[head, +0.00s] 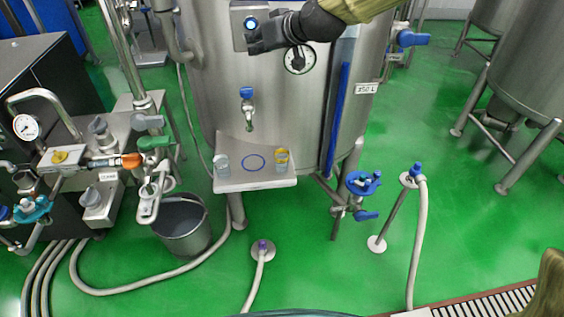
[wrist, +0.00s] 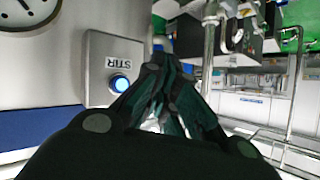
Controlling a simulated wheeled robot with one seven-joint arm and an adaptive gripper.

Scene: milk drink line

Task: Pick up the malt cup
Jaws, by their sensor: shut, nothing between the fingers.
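Two small cups stand on a steel shelf (head: 232,184) on the front of the tank. The right one (head: 282,161) is yellow at the top; the left one (head: 222,166) is pale grey. I cannot read which is the malt cup. My gripper (head: 254,47) is shut and empty, high above the shelf beside a grey button box (head: 237,28). Its closed fingers (wrist: 158,75) also show in the wrist view, where neither cup is visible.
A tap with a blue handle (head: 247,93) hangs above the shelf. A round gauge (head: 299,60) is on the tank. A bucket (head: 183,226), hoses and valve pipework stand at the left. Blue-handled valves (head: 363,183) are right of the shelf. In the wrist view the box's button (wrist: 120,84) glows blue.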

